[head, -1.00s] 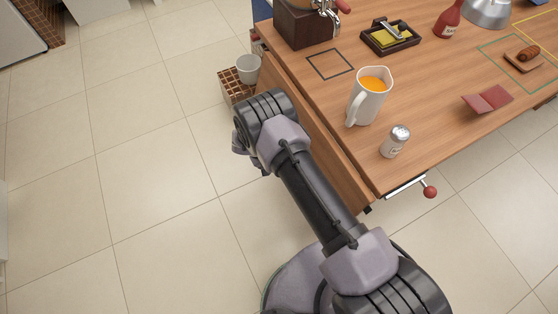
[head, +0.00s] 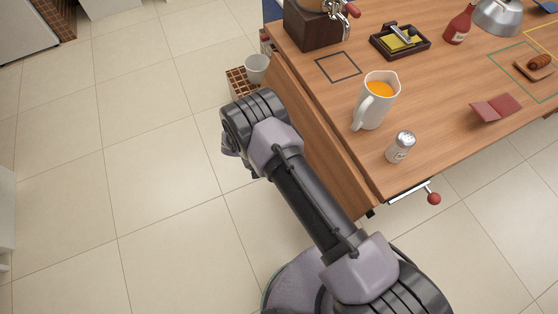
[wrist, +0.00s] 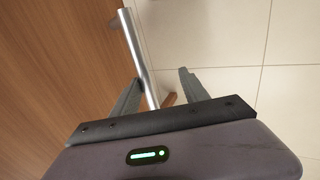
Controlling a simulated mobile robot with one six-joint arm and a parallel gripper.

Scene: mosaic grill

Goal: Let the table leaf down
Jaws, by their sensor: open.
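The wooden table (head: 440,130) fills the upper right of the head view. Its wooden leaf (head: 318,150) shows as a steep panel along the table's left edge, partly hidden by my arm. A metal rod with a red knob (head: 433,198) sticks out below the table's front edge. In the wrist view a wooden panel (wrist: 60,70) fills the left side. A silver metal bar (wrist: 138,55) runs between the fingers of my gripper (wrist: 160,78). My gripper is open; I cannot tell whether either finger touches the bar. In the head view the fingers are hidden.
A white jug (head: 374,103), a shaker (head: 400,147), a dark tray (head: 400,52) and a red folded card (head: 496,107) stand on the table. The tiled floor on the left is clear.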

